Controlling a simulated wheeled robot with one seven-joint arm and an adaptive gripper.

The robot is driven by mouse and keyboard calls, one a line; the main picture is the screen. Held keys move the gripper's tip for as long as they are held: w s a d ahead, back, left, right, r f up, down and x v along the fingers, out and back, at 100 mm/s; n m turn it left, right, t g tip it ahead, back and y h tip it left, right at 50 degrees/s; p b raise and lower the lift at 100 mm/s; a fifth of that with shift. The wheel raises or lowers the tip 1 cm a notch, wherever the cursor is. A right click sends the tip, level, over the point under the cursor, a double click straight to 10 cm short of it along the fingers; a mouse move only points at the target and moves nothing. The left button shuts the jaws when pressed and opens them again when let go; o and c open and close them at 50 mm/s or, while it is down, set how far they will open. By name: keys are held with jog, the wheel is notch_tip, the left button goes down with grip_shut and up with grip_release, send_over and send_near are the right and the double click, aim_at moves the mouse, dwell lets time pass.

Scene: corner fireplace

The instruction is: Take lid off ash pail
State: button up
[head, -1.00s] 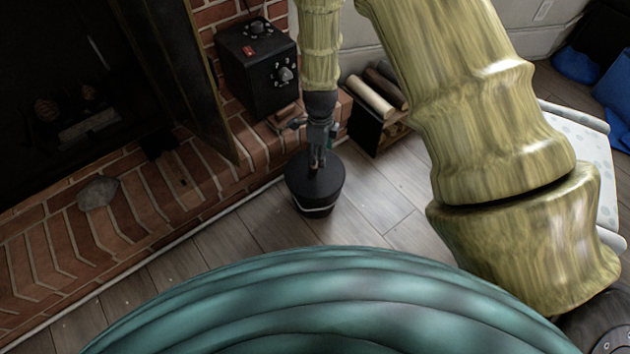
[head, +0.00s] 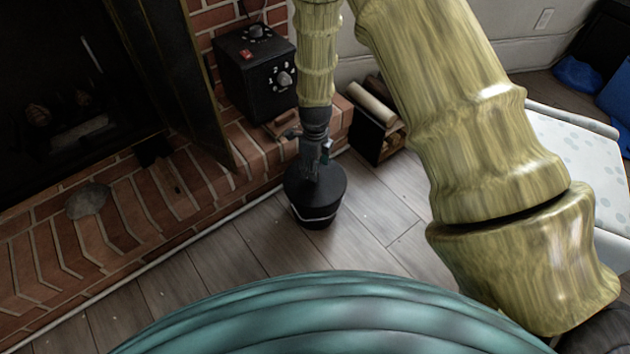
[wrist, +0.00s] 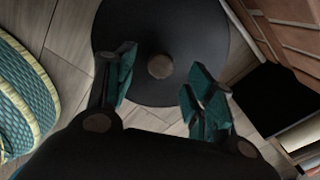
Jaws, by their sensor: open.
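The black ash pail (head: 314,212) stands upright on the plank floor in the head view, a pale wire handle low around its front. Its round black lid (head: 326,187) is on top. In the wrist view the lid (wrist: 200,40) fills the top middle, with a round brownish knob (wrist: 160,67) at its centre. My gripper (head: 314,176) points down over the lid in the head view. In the wrist view my gripper (wrist: 160,85) is open, its teal-padded fingers apart on either side of the knob. I cannot tell how high the fingertips are above the lid.
The brick hearth (head: 200,190) runs behind and left of the pail, with a black box with dials (head: 257,72) on it. A log holder (head: 377,120) stands to the right. A teal ribbed rounded shape (head: 330,315) fills the foreground. Floor right of the pail is clear.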

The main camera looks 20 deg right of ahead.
jog(key=shift+d+f+b, duration=0.1)
jog(key=shift+f+b, duration=1.15)
jog(key=shift+f, duration=1.05)
grip_shut()
